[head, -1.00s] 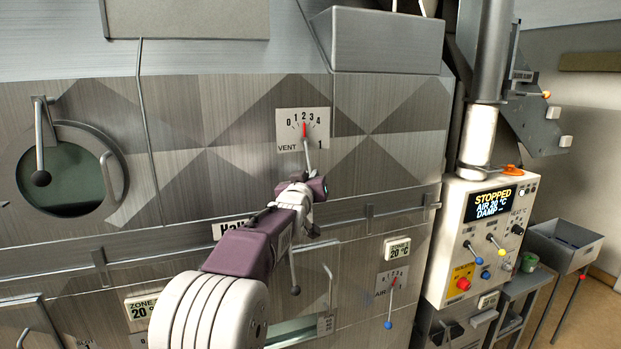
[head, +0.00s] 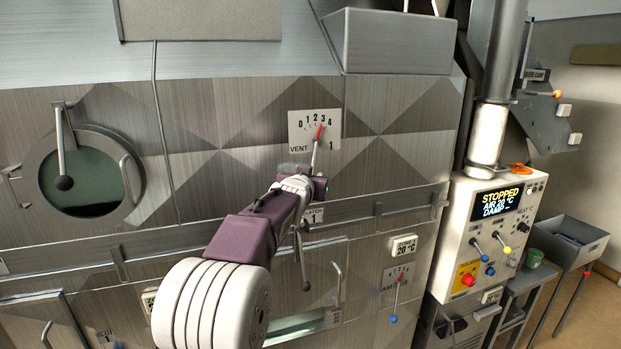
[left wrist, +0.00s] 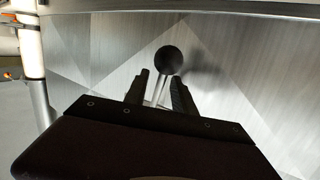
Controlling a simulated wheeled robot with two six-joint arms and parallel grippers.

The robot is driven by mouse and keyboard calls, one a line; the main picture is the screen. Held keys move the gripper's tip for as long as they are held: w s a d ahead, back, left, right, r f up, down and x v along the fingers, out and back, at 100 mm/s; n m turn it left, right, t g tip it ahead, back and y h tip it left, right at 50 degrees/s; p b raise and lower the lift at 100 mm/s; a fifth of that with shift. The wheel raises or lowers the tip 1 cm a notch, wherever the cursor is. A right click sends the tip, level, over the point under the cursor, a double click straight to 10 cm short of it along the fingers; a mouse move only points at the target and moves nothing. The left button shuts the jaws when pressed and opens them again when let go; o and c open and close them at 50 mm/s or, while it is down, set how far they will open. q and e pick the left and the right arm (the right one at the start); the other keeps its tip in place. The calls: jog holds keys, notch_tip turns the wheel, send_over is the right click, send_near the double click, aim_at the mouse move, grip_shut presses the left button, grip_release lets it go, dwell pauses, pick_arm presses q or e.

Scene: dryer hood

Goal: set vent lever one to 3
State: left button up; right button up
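The vent lever one plate (head: 301,133) is pale, with numbers 0 to 4, on the metal panel. Its red pointer (head: 320,131) leans right, at about 3. The lever rod (head: 314,156) runs down to my left gripper (head: 312,182), which covers its lower end in the head view. In the left wrist view, the dark ball knob (left wrist: 169,60) shows just beyond the tips of my left gripper (left wrist: 161,84). The pale rod runs between the two fingers, with a gap visible on each side; contact is unclear. My right gripper is not in view.
A horizontal rail (head: 400,206) crosses the panel below the plate. Another lever with a blue knob (head: 393,319) hangs at lower right. The control box (head: 459,235) reading STOPPED stands farther right. A round window (head: 88,180) is at left.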

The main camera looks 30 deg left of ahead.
pick_arm(q)
jog(key=v, duration=0.8)
jog(key=shift+s+p, duration=0.3)
jog(key=shift+s, duration=0.1)
jog(key=shift+d, duration=0.2)
